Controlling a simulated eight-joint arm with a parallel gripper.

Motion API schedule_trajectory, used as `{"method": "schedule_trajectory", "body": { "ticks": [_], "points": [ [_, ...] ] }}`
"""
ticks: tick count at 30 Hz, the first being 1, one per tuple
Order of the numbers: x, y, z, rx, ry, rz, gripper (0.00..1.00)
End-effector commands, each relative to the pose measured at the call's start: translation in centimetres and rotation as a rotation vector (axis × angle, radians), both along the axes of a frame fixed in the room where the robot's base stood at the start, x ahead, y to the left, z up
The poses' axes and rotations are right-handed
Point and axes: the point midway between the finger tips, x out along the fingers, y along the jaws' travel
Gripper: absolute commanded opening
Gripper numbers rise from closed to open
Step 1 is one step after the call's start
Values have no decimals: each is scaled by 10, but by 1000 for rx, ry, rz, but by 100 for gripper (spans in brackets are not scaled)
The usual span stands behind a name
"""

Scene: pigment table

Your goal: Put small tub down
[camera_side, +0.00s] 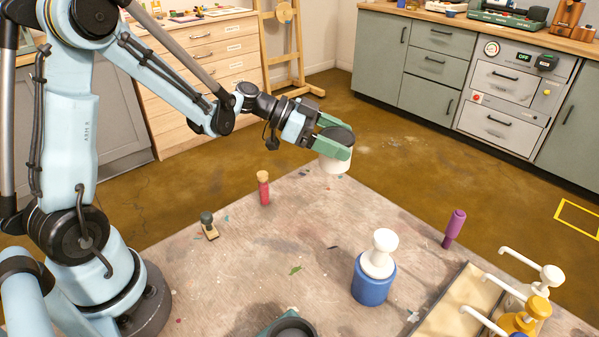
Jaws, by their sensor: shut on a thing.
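My gripper (337,140) has green fingers and is at the far corner of the table (290,235). It is shut on the small tub (334,164), a white tub with a dark top. The tub shows below and between the fingers, and they hide part of its side. It appears to be held above the far corner of the table; the exact gap beneath it is hard to judge.
A blue jar with a white piece on top (373,276), a purple tube (454,229) and a tray (458,302) with pump bottles (528,314) are at right. The middle is mostly clear.

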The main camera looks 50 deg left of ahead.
Motion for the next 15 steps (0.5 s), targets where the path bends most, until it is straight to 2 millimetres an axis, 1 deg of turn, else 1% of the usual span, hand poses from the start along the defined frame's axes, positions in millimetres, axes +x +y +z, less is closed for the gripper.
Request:
{"method": "schedule_trajectory", "body": {
  "ticks": [5,6,9,12,15],
  "points": [
    [12,-57,4,-1,-3,-120,37],
    [14,-71,4,-1,-3,-149,37],
    [17,-105,5,-1,-5,-215,37],
    [17,-130,6,-1,-6,-263,37],
    [17,-145,4,-1,-6,-291,37]
  ]
}}
